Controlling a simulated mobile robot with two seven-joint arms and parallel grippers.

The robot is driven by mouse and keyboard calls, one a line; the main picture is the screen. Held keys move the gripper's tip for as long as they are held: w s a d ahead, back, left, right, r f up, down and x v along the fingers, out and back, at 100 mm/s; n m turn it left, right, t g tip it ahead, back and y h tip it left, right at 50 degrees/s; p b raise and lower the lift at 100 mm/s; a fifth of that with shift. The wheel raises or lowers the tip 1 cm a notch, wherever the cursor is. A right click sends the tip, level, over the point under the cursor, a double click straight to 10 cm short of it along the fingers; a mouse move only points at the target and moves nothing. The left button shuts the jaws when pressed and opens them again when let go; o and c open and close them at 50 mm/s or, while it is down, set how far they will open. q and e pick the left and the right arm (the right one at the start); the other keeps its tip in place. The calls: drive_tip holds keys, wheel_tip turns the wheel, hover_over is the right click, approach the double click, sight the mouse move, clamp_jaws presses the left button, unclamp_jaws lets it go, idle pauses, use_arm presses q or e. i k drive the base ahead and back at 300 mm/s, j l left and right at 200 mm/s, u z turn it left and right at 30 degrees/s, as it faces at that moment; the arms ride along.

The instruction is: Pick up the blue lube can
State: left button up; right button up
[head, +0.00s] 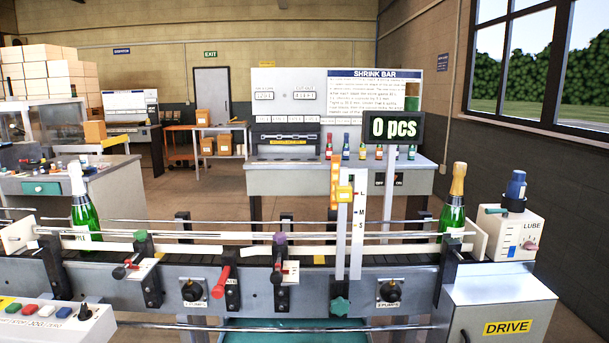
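The blue lube can (517,186) is small, with a dark blue body and a lighter cap. It stands upright on top of the white box marked LUBE (510,236), at the right end of the conveyor, in the head view. A dark ring or holder surrounds its lower part, so its base is hidden. Neither of my grippers shows in the head view.
A gold-topped green bottle (454,205) stands on the conveyor just left of the LUBE box. A white-topped bottle (83,210) stands at the left end. The grey DRIVE cabinet (497,305) is in front of the box. Rails (270,235) run along the conveyor.

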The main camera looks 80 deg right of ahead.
sight(516, 188)
drive_tip(key=z, duration=3.8)
drive_tip(key=u, duration=0.35)
drive_tip(key=i+l+u, duration=0.1)
drive_tip(key=u, duration=0.25)
drive_tip(key=i+l+u, duration=0.1)
drive_tip(key=u, duration=0.25)
drive_tip(key=l+u, duration=0.35)
drive_tip(key=i+l+u, duration=0.1)
drive_tip(key=l+u, duration=0.4)
drive_tip(key=l, duration=0.35)
drive_tip(key=l+u, duration=0.2)
drive_tip(key=l, duration=0.7)
drive_tip(key=k+l+u, duration=0.15)
drive_tip(key=l, duration=0.75)
